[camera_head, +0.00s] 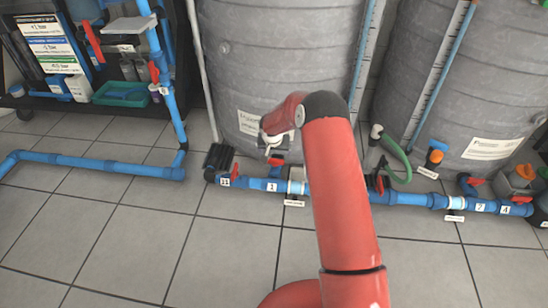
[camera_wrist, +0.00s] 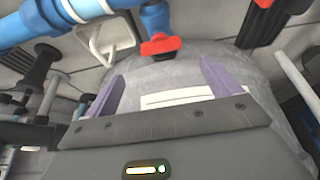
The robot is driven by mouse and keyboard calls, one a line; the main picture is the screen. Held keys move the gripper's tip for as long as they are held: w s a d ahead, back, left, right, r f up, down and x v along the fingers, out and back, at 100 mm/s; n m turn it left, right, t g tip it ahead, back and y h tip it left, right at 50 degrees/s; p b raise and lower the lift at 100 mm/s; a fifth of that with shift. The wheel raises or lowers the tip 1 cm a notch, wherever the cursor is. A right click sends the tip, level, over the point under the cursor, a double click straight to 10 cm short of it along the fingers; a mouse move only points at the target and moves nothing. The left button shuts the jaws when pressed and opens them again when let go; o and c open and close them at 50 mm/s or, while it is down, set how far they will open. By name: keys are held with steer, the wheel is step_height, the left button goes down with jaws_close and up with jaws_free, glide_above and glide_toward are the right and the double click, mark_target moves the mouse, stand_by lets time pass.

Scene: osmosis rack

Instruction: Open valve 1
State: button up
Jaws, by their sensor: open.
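The blue pipe (camera_head: 252,184) runs along the floor in front of the grey tanks, with a label "1" (camera_head: 272,187) on it. A red valve handle (camera_wrist: 160,46) on a blue fitting shows in the wrist view, just beyond my fingertips; I cannot read its label there. My gripper (camera_wrist: 160,68) is open, its two purple fingers apart with nothing between them. The handle lies beyond the gap, and I cannot tell whether a finger touches it.
Another red handle (camera_head: 235,170) sits left of label "1", near label "11" (camera_head: 224,181). A grey tank (camera_head: 225,75) stands close behind the pipe. A green hose (camera_head: 398,160) and more valves lie to the right. The tiled floor in front is clear.

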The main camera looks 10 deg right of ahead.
mark_target(276, 160)
steer(key=b+x, duration=0.1)
steer(key=x, duration=0.8)
steer(key=shift+s+a, duration=0.1)
steer(key=shift+c, duration=0.4)
steer(key=c, duration=0.9)
